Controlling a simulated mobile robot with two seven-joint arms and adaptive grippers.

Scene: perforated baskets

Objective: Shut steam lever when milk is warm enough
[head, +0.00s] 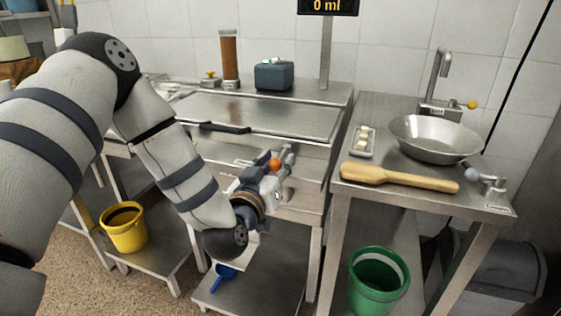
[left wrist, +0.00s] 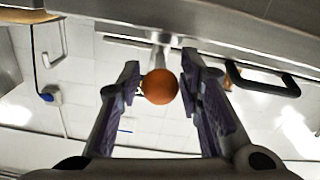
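A lever with an orange ball knob (head: 275,164) sticks out at the front of the steel cabinet. In the left wrist view the orange ball (left wrist: 161,87) sits between the fingers of my left gripper (left wrist: 160,68), on a pale rod. The fingers are apart, with a visible gap at the ball's left side, so it is not gripped. In the head view my left gripper (head: 268,168) is at the cabinet front, around the knob. A display (head: 328,6) reads 0 ml. I cannot make out any milk. My right gripper is not in view.
A dark drawer handle (head: 225,128) is left of the gripper; a black handle also shows in the left wrist view (left wrist: 263,78). A green bucket (head: 379,280) stands below.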

